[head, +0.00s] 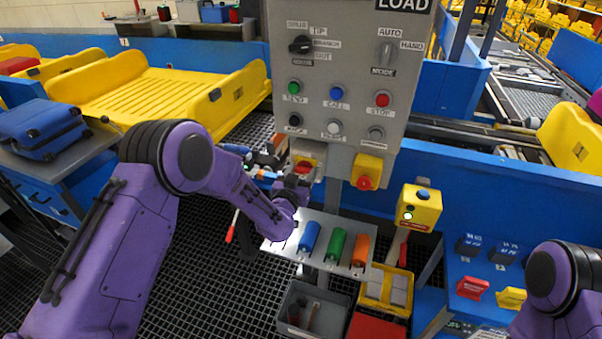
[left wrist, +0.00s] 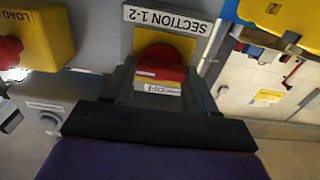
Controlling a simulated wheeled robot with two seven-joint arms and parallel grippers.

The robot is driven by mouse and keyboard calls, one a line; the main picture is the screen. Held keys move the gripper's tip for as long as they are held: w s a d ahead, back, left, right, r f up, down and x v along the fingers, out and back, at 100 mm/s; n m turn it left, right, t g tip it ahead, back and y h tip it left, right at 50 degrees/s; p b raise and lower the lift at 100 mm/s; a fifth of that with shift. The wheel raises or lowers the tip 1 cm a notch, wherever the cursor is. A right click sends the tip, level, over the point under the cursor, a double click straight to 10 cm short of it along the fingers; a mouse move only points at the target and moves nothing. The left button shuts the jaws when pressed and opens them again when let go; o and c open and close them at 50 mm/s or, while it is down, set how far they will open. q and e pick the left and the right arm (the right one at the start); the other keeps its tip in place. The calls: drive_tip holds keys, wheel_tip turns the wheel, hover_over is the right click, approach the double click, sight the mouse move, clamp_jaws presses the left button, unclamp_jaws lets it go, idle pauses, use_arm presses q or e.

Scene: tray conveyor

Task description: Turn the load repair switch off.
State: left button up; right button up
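A red switch handle (head: 304,166) on a yellow plate sits below the grey LOAD panel, partly behind my left gripper. In the left wrist view, the red switch (left wrist: 160,66) is close, with an OFF label (left wrist: 162,88) on its near side and a SECTION 1-2 sign (left wrist: 166,19) beside it. My left gripper (head: 294,184) is at this switch. Its two dark fingers (left wrist: 161,88) stand apart, one on each side of the red handle. Whether they touch it is unclear. No label reading load repair is legible. My right gripper is not in view.
A yellow box with a red button (head: 366,172) is right of the switch; it also shows in the left wrist view (left wrist: 35,45). The grey panel (head: 345,75) carries knobs and buttons above. A metal shelf (head: 322,252) with coloured cylinders lies below.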

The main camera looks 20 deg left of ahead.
use_arm(q)
drive_tip(key=n+b, duration=0.2)
drive_tip(key=n, duration=0.1)
drive_tip(key=shift+a+f, duration=0.1)
drive_tip(key=shift+f, duration=0.1)
drive_tip(key=n+b, duration=0.4)
drive_tip(key=n, duration=0.2)
drive_tip(key=shift+a, duration=0.15)
drive_tip(key=n+b, duration=0.2)
drive_tip(key=n, duration=0.1)
drive_tip(key=n+b, duration=0.2)
drive_tip(key=n, duration=0.1)
drive_tip(key=shift+f+n+b, duration=0.2)
drive_tip(key=shift+n+b, duration=0.9)
drive_tip(key=shift+n, duration=0.3)
drive_tip(key=shift+r, duration=0.1)
drive_tip(key=o, duration=1.1)
drive_tip(key=shift+c, duration=0.2)
drive_tip(key=shift+s, duration=0.1)
